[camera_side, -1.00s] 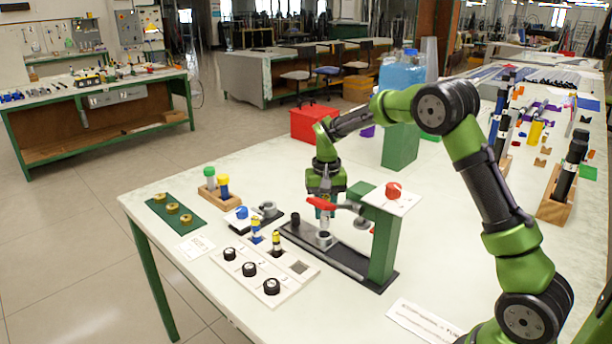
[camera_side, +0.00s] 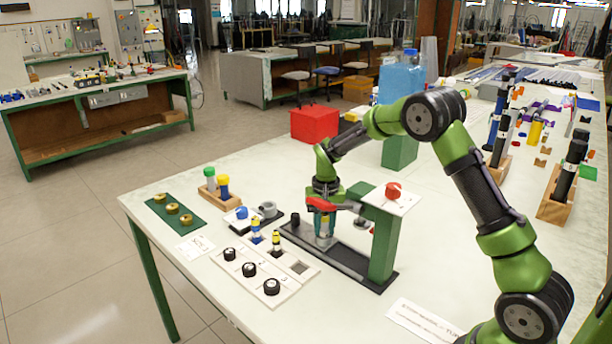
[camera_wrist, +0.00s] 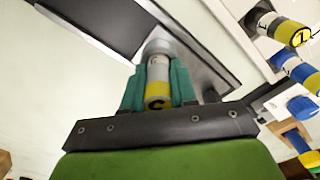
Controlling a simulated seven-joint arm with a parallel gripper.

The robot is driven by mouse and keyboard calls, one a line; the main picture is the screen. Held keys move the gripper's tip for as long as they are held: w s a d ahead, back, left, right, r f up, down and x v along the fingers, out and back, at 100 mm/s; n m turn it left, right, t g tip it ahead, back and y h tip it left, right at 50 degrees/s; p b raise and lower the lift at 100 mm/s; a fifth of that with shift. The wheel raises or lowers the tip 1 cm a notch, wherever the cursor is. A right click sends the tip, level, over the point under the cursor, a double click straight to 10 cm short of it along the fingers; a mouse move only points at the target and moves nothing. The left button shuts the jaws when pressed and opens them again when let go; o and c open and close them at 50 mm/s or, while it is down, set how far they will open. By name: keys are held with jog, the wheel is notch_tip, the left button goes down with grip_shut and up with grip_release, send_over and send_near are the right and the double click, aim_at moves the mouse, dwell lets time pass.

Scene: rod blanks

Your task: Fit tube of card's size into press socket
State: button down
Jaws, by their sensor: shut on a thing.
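My gripper (camera_side: 323,234) is at the press, low over the socket, with its teal fingers shut on a tube. In the wrist view the tube (camera_wrist: 158,80) is grey with a yellow band and a dark letter like C, between the fingers (camera_wrist: 158,92). Its far end meets the pale round press socket (camera_wrist: 157,47); how deep it sits I cannot tell.
A green plate (camera_side: 162,209) with brass rings and a wooden block (camera_side: 207,195) with capped pieces stand left. The red box (camera_side: 314,125) is behind.

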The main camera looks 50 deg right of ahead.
jog(key=shift+f, duration=0.6)
jog(key=c, duration=0.9)
grip_release()
jog(key=shift+s, duration=0.1)
jog(key=shift+c, duration=0.2)
jog(key=shift+o, duration=0.2)
jog(key=shift+d+f, duration=0.1)
jog(key=shift+d, duration=0.05)
jog(key=shift+s+d, duration=0.1)
jog(key=shift+d, duration=0.05)
jog(key=r, duration=1.3)
jog(key=shift+a+r, duration=0.3)
jog(key=shift+r, duration=0.05)
jog(key=shift+w+a, duration=0.1)
jog(key=shift+w, duration=0.1)
